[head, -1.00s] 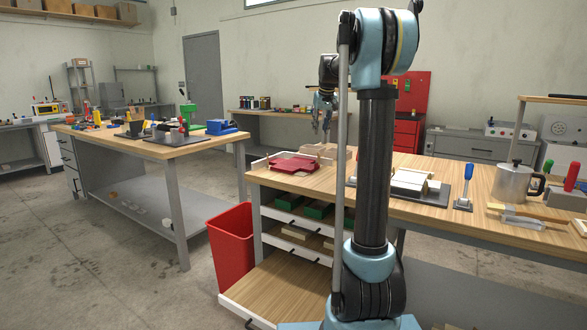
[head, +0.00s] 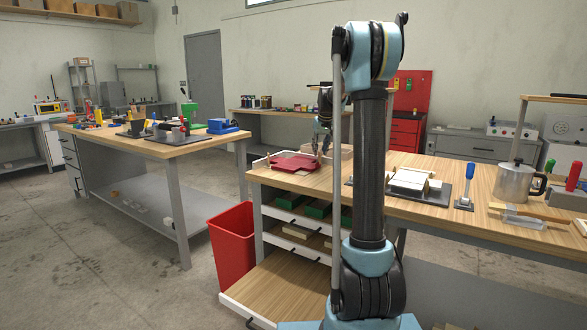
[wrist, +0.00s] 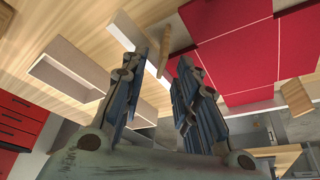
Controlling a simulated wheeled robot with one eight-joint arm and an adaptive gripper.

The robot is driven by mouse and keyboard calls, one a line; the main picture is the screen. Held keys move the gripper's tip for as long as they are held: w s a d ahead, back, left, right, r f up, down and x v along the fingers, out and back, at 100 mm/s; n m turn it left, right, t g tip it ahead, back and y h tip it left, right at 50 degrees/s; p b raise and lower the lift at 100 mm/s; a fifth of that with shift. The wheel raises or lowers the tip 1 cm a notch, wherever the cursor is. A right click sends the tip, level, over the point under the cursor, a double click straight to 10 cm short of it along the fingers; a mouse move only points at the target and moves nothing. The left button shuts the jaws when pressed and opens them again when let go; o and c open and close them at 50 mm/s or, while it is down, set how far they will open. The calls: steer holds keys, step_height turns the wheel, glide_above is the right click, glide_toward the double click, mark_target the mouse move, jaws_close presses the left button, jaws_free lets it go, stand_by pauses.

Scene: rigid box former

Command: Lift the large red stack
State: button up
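The large red stack (head: 294,163) lies flat on the left end of the wooden workbench. It looks like flat red panels. In the wrist view the red stack (wrist: 237,50) fills the upper right, to the right of the fingers. My gripper (head: 322,153) is low over the bench at the stack's right edge in the head view. In the wrist view my gripper (wrist: 163,55) is open, with a clear gap between its fingers. No part of the stack lies between the fingers. Whether a finger touches the stack cannot be told.
A dark plate with white blocks (head: 410,183), a blue-handled tool (head: 467,184) and a metal pot (head: 514,182) stand farther right. A red bin (head: 232,247) stands below.

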steer(key=x, duration=0.2)
steer(key=shift+w+f, duration=0.15)
steer(key=shift+f, duration=0.05)
jaws_close()
